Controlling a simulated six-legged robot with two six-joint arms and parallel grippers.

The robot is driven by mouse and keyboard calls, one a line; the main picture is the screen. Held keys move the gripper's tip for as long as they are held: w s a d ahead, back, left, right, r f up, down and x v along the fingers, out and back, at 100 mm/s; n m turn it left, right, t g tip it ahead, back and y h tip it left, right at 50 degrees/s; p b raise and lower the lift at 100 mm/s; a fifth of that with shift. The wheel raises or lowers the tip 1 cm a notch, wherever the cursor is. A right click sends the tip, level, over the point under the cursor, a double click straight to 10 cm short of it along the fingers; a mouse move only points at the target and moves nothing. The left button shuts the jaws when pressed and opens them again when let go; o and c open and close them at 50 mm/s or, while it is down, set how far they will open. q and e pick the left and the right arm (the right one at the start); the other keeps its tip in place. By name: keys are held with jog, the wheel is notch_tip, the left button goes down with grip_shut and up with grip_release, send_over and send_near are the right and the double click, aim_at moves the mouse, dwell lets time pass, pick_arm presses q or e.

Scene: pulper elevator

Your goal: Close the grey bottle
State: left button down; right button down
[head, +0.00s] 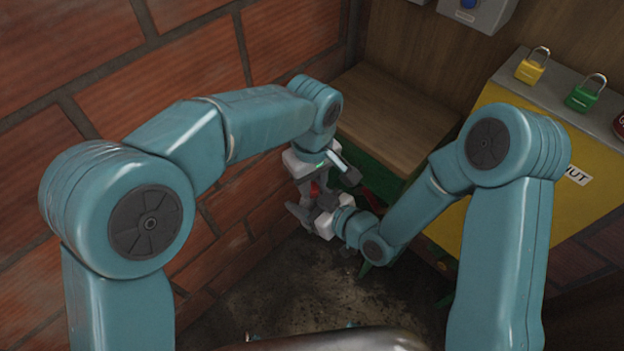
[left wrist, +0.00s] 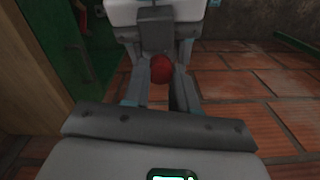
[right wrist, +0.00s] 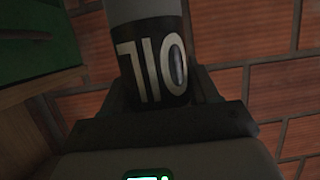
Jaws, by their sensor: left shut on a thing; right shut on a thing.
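My right gripper (right wrist: 165,95) is shut on the grey bottle (right wrist: 142,10), seen close up in the right wrist view. The bottle has a black band with white "OIL" lettering, upside down in that view; its ends are out of frame there. My left gripper (left wrist: 158,90) is shut on a small round red cap (left wrist: 161,69). The white body of my right gripper shows just beyond it in the left wrist view. In the head view my left gripper (head: 311,182) and right gripper (head: 308,210) are close together, with a bit of red between them. Whether cap and bottle touch is hidden.
A brick wall (head: 190,70) stands on the left. A wooden-topped green bench (head: 390,115) is just behind the grippers. A yellow cabinet (head: 520,205) on the right carries a yellow padlock (head: 530,72) and a green padlock (head: 582,98). The dirty floor below the grippers looks clear.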

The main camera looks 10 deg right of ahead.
pick_arm(q)
jog(key=shift+m, duration=0.3)
jog(key=c, duration=0.9)
grip_release()
jog(key=shift+r, duration=2.3)
jog(key=shift+c, duration=0.3)
